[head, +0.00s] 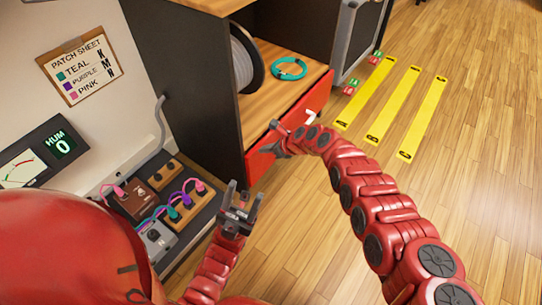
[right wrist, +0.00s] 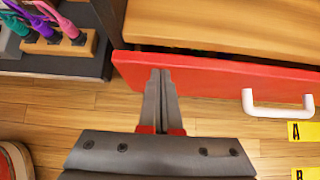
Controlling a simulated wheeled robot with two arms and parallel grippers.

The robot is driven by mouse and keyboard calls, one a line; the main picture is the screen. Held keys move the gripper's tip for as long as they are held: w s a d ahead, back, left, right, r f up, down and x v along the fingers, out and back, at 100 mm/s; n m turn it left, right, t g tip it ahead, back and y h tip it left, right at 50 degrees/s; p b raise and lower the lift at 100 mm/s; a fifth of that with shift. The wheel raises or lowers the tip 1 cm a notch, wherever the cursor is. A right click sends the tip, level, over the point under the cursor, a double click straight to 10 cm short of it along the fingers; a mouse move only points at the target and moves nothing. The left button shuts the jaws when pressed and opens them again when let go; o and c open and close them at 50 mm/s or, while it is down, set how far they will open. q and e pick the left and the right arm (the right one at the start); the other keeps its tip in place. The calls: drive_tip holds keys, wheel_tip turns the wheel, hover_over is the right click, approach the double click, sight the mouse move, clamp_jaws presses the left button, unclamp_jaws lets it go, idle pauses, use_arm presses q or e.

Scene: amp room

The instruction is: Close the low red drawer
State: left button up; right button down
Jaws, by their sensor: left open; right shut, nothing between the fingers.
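The low red drawer (head: 319,97) is at the bottom of the dark cabinet, below a wooden shelf. In the right wrist view its red front (right wrist: 215,82) stands a little out, with a dark gap along its top edge. Its white handle (head: 311,117) also shows in the right wrist view (right wrist: 278,110). My right gripper (head: 275,130) is shut and empty, its fingertips (right wrist: 160,72) at the left part of the drawer front; I cannot tell whether they touch it. My left gripper (head: 240,192) is open and empty, lower left, apart from the drawer.
A teal cable coil (head: 289,68) and a grey spool (head: 241,62) sit on the shelf above the drawer. A pedalboard (head: 165,205) with plugged cables is at left.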

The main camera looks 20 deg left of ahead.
drive_tip(key=shift+w+a+r, duration=0.2)
drive_tip(key=shift+a+r, duration=0.05)
drive_tip(key=shift+a, duration=0.25)
